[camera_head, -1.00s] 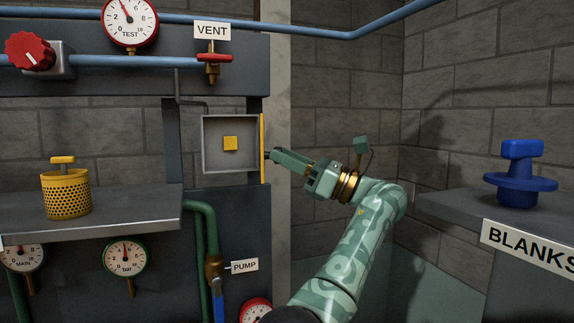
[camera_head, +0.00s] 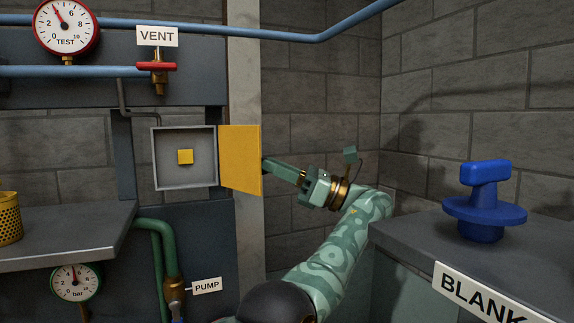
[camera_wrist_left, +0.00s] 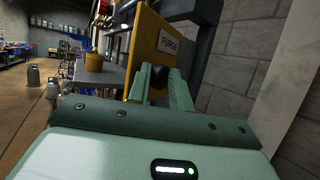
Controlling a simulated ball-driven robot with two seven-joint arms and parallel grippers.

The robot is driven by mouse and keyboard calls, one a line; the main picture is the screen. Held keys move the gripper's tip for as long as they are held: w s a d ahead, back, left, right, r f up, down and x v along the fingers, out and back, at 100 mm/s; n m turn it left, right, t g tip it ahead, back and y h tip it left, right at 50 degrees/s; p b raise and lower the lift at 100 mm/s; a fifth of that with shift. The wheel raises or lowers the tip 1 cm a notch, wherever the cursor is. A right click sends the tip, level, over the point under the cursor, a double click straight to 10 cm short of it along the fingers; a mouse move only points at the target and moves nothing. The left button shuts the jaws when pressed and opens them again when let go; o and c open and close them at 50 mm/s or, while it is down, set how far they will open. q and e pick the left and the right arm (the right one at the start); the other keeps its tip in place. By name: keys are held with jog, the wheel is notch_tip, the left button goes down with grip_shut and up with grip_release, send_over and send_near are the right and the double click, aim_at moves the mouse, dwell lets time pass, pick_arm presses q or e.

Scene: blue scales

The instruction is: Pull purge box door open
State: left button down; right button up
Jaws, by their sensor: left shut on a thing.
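The purge box (camera_head: 158,160) is a grey open-fronted box on the wall, with a small yellow block (camera_head: 185,157) inside. Its yellow door (camera_head: 240,158) stands wide open at the box's right side, inner face showing in the head view. In the left wrist view the door's outer face (camera_wrist_left: 145,47) carries a PURGE label (camera_wrist_left: 170,44). My left gripper (camera_head: 267,166) is at the door's outer side. In the wrist view its fingers (camera_wrist_left: 160,84) are shut on the dark door knob (camera_wrist_left: 159,74). My right gripper is not in view.
A blue-handled blank (camera_head: 485,205) stands on the grey counter (camera_head: 410,225) at right, close to my left arm. A red vent valve (camera_head: 156,66) is above the box. A shelf (camera_head: 70,245) with a yellow perforated canister (camera_head: 9,220) is at left.

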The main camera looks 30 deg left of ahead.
pick_arm(q)
jog(key=shift+a+f+g, duration=0.1)
jog(key=shift+a+g, duration=0.3)
jog(key=shift+a, duration=0.1)
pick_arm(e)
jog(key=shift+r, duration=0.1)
pick_arm(q)
jog(key=c, duration=1.7)
grip_release()
jog(key=o, duration=0.5)
jog(key=shift+s+a, duration=0.15)
jog(key=shift+a, duration=0.05)
jog(key=shift+o, duration=0.7)
jog(key=shift+s+a, duration=0.2)
jog(key=shift+a, duration=0.15)
jog(key=shift+s+a, duration=0.1)
jog(key=shift+s, duration=0.05)
jog(key=shift+w+d, duration=0.2)
jog(key=shift+w, duration=0.05)
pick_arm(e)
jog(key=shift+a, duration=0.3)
pick_arm(q)
jog(key=shift+s, duration=0.1)
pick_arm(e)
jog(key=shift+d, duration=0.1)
